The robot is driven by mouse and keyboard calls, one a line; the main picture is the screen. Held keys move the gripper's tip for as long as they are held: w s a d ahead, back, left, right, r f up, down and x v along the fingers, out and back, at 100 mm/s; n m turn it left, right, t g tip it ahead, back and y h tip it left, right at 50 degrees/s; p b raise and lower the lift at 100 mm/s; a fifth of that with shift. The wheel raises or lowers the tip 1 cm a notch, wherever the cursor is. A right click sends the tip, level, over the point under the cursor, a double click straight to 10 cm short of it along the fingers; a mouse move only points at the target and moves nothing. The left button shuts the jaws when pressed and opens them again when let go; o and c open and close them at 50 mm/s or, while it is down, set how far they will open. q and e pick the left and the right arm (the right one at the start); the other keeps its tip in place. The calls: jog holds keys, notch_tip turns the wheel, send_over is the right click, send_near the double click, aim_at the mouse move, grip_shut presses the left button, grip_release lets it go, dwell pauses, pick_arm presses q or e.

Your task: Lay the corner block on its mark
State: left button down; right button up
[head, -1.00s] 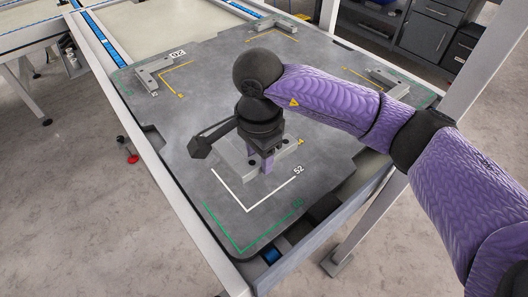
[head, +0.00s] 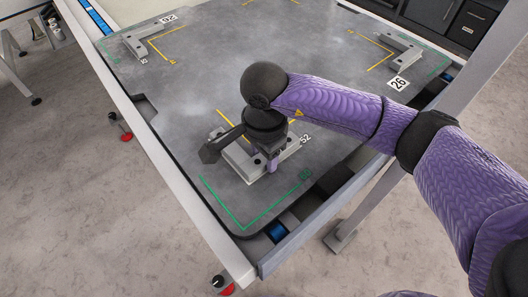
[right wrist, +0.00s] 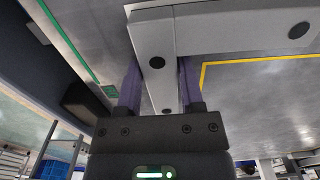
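The corner block (head: 238,158), a grey L-shaped piece with dark holes, is at the white corner mark labelled 52 (head: 305,138) near the plate's front corner. Only thin parts of the white mark show along the block's outer edges. My right gripper (head: 266,162) points down over the block and hides part of it. In the right wrist view its purple fingers (right wrist: 158,95) stand on both sides of one arm of the block (right wrist: 160,55), closed on it. I cannot tell whether the block touches the plate. My left gripper is not in view.
A green corner line (head: 243,229) lies outside the block and a yellow line (head: 232,125) behind it. Other corner blocks stand at the back left (head: 140,42) and right (head: 400,48). The grey plate (head: 240,65) is clear in between.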

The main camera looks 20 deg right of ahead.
jog(key=o, duration=0.3)
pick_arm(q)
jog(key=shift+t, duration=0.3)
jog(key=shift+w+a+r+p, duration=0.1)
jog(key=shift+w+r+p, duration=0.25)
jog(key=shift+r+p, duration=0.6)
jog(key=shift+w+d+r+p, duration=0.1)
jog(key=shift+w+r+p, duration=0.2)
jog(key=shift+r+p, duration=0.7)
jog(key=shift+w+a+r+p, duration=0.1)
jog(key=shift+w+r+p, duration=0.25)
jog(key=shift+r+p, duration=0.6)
pick_arm(e)
jog(key=shift+o, duration=0.2)
notch_tip(320, 180, up, 12)
jog(key=shift+r, duration=0.15)
